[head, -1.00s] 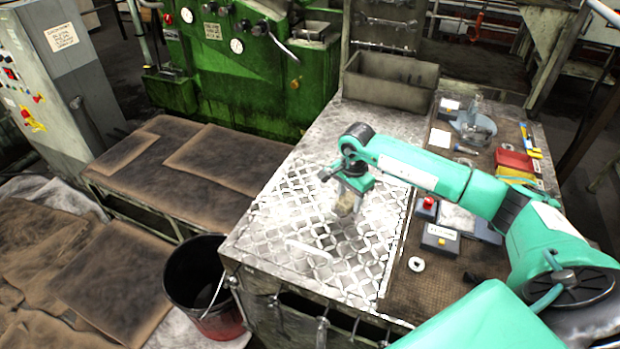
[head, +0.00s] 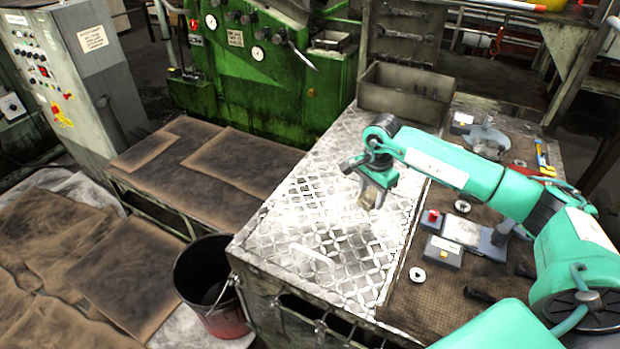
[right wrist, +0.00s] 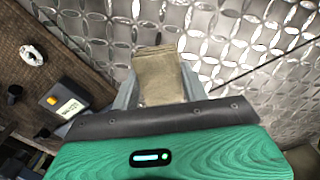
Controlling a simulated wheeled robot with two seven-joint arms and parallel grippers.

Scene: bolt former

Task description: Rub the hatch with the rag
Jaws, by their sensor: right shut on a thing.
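The hatch (head: 300,262) is a shiny metal diamond-plate panel on the bench top, with a pale handle near its front. It also fills much of the right wrist view (right wrist: 225,55). My right gripper (head: 372,196) is over the right part of the hatch. It is shut on the rag (right wrist: 157,75), a folded tan cloth between its fingers. In the head view the rag (head: 368,196) is small and at the plate's surface; I cannot tell how firmly it touches. My left gripper is not in view.
Right of the hatch, a brown mat (head: 400,297) holds small boxes, washers and tools. A grey metal bin (head: 405,92) stands at the back. A black and red bucket (head: 212,290) stands left of the bench. A green machine (head: 265,85) is behind.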

